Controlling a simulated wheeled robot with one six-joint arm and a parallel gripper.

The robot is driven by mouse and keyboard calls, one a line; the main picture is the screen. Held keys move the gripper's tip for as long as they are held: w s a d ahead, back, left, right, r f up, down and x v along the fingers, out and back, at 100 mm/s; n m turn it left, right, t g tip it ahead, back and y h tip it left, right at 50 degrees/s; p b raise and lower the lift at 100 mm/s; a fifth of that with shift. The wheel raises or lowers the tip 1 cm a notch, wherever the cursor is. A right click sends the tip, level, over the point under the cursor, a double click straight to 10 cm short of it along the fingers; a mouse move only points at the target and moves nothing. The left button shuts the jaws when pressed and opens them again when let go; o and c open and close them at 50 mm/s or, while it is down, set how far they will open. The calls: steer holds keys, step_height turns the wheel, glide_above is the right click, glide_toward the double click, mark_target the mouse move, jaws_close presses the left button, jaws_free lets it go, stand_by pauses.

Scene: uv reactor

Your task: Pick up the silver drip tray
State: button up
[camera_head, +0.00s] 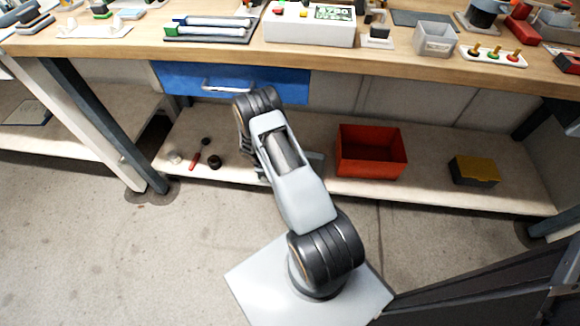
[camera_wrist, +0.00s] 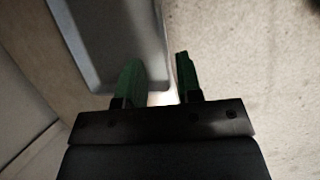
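The silver drip tray (camera_wrist: 108,38) shows in the wrist view as a shallow grey tray with a raised rim and rounded corners, running off the top of the picture. My gripper (camera_wrist: 158,58) has two green fingers, and they are apart. The left finger overlaps the tray's inner side near its corner, and the right finger is outside the rim, over a pale speckled surface. The tray's right rim lies between the fingers; I cannot tell whether either finger touches it. In the head view my arm hides the gripper and most or all of the tray.
The lower shelf (camera_head: 240,188) holds a red bin (camera_head: 371,151), a yellow-lidded box (camera_head: 474,170) and a red-handled tool (camera_head: 199,155). A blue drawer (camera_head: 230,80) and the crowded workbench (camera_head: 395,62) are above. A table leg (camera_head: 105,125) stands left of my arm.

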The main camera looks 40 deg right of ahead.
steer(key=shift+w+b+x, duration=0.1)
steer(key=shift+b+x, duration=1.15)
steer(key=shift+x, duration=2.4)
steer(key=shift+w+b+x, duration=0.15)
steer(key=shift+b+x, duration=1.1)
steer(key=shift+x, duration=2.45)
jaws_close()
